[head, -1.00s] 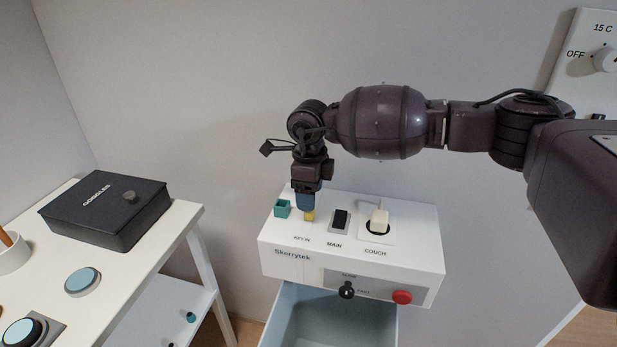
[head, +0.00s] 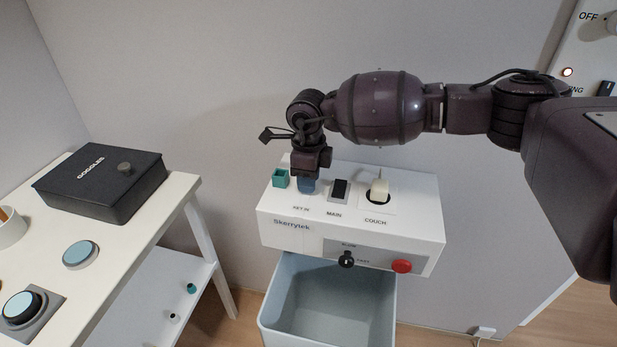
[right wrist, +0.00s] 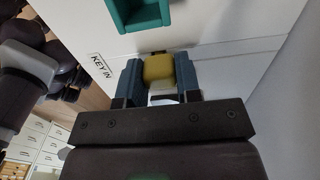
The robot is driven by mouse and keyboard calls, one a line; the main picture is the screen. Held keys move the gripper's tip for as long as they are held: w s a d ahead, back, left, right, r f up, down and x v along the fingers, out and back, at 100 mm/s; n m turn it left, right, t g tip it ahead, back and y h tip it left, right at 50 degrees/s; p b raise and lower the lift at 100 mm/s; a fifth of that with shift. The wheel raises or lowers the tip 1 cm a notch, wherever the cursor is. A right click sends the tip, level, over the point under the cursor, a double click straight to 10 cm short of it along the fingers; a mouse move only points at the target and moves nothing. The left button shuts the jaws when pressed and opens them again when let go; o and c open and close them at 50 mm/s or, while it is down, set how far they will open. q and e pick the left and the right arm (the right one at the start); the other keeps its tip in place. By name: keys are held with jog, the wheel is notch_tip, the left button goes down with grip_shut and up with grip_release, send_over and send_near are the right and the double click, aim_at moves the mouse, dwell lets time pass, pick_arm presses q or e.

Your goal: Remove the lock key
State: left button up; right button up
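The yellow lock key (right wrist: 159,69) stands at the KEY IN spot of the white Skerrytek control box (head: 285,234). In the right wrist view it lies between the blue fingers of my right gripper (right wrist: 160,78), which appear to touch it on both sides. In the head view my right gripper (head: 307,188) points down onto the box and hides the key. Whether the key is still seated in the box is hard to see. My left gripper is not in view.
A teal square holder (head: 281,178) stands just left of the key, with the MAIN switch (head: 339,190) and COUCH plug (head: 379,190) to the right. A black knob (head: 346,259) and red button (head: 401,266) are in front. An open grey-blue bin (head: 270,320) is below.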

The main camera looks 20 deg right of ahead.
jog(key=c, duration=0.3)
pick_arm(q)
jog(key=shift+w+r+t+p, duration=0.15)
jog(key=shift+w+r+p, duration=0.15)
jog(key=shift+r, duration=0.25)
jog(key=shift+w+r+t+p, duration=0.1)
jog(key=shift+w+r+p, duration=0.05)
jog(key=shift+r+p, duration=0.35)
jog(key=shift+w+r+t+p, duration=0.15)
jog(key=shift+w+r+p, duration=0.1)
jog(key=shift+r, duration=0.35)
pick_arm(e)
jog(key=shift+r, duration=2.6)
jog(key=shift+r, duration=0.6)
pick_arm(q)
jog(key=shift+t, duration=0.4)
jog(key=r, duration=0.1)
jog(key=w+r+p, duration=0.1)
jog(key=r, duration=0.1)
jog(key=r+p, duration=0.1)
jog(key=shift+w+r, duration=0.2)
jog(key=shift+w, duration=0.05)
pick_arm(e)
notch_tip(320, 180, up, 6)
jog(key=shift+f, duration=0.2)
